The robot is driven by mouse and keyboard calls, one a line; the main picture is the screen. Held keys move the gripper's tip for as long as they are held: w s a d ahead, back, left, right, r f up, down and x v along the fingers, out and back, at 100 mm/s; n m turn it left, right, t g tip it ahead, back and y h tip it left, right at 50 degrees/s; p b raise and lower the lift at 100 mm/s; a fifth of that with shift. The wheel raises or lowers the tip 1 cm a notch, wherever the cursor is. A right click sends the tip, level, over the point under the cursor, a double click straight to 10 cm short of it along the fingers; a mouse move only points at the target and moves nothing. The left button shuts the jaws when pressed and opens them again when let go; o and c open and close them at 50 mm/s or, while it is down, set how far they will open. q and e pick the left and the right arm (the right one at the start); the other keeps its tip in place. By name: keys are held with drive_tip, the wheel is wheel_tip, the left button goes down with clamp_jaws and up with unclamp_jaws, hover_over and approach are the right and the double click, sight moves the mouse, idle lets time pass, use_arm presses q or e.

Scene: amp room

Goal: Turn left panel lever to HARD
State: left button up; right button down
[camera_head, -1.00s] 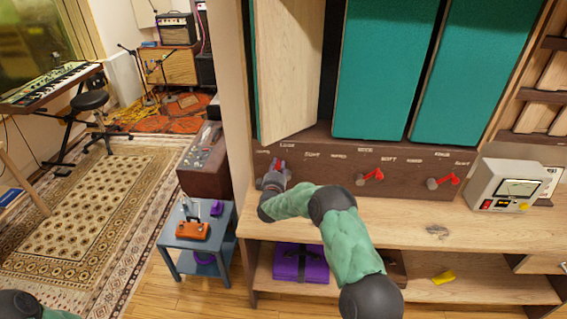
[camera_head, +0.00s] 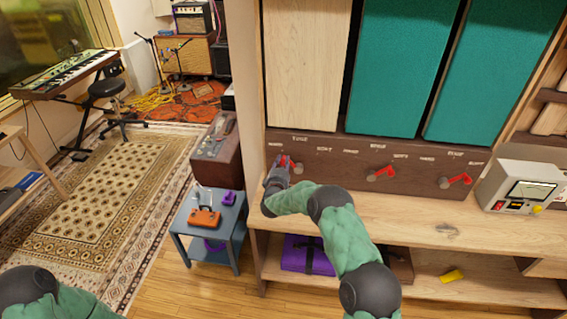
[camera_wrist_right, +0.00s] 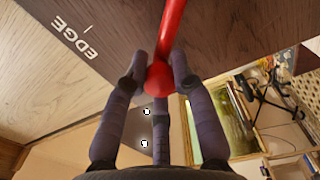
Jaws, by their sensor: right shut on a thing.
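The left panel (camera_head: 303,65) shows its pale wood face nearly flat to the front. Its red lever (camera_head: 285,162) is on the dark strip below it. My right gripper (camera_head: 277,178) is shut on this lever. In the right wrist view the fingers (camera_wrist_right: 160,75) close around the red lever's ball end (camera_wrist_right: 158,79), with its shaft (camera_wrist_right: 172,28) running up the picture. The word EDGE (camera_wrist_right: 74,38) stands on the dark strip left of the shaft. The lever labels in the head view are too blurred to read surely. My left gripper is out of view.
Two teal panels (camera_head: 398,65) stand to the right, with red levers (camera_head: 381,173) and (camera_head: 457,181) below. A meter box (camera_head: 518,187) sits at the right of the wooden bench. A small blue-grey table (camera_head: 226,219) with an orange case (camera_head: 204,217) stands left of the bench.

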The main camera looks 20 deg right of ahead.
drive_tip(key=shift+w+a+r, duration=0.15)
drive_tip(key=shift+a+r, duration=0.05)
drive_tip(key=shift+r, duration=0.1)
drive_tip(key=c, duration=1.4)
unclamp_jaws()
drive_tip(key=o, duration=0.4)
drive_tip(key=shift+w+a+f, duration=0.1)
drive_tip(key=shift+f, duration=0.15)
drive_tip(key=shift+s+a+f, duration=0.1)
drive_tip(key=shift+s, duration=0.2)
drive_tip(key=v, duration=1.1)
drive_tip(key=shift+s+a, duration=0.1)
drive_tip(key=shift+s, duration=0.15)
